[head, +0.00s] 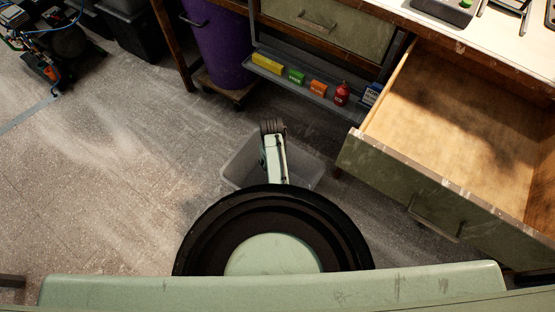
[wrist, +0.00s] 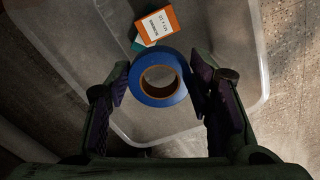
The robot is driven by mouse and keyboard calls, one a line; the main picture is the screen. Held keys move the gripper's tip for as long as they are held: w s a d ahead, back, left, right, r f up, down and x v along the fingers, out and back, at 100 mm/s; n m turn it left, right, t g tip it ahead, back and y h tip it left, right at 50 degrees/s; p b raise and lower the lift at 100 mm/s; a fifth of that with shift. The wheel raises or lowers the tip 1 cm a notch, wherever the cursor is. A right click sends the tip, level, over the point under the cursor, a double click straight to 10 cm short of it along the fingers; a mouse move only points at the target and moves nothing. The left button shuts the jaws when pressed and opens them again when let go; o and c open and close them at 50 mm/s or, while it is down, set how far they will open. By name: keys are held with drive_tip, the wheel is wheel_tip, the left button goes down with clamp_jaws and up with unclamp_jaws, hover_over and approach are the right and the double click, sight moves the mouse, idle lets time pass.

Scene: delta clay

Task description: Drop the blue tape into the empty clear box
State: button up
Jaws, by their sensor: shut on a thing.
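My gripper (wrist: 159,88) is shut on the blue tape (wrist: 172,96), a blue roll with a brown cardboard core, pinched between its two dark fingers. The tape is held above the clear box (wrist: 257,70), whose see-through walls surround it in the wrist view. A small orange carton (wrist: 156,20) with a white label and a teal item (wrist: 137,44) partly under it appear to lie inside this box. In the head view the clear box (head: 306,168) stands on the floor, partly covered by my arm; the tape and fingertips are hidden there.
An open, empty wooden drawer (head: 450,100) juts out on the right. A low shelf (head: 300,84) at the back holds several small coloured items. A purple bin (head: 216,45) stands at the back left. The floor (head: 110,160) on the left is clear.

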wheel_tip(320, 180, down, 7)
drive_tip(key=b, duration=0.6)
drive_tip(key=shift+s+d+r, duration=0.15)
drive_tip(key=shift+s+r, duration=0.05)
drive_tip(key=shift+s, duration=0.1)
drive_tip(key=o, duration=1.1)
wheel_tip(320, 180, up, 12)
drive_tip(key=shift+r, duration=0.1)
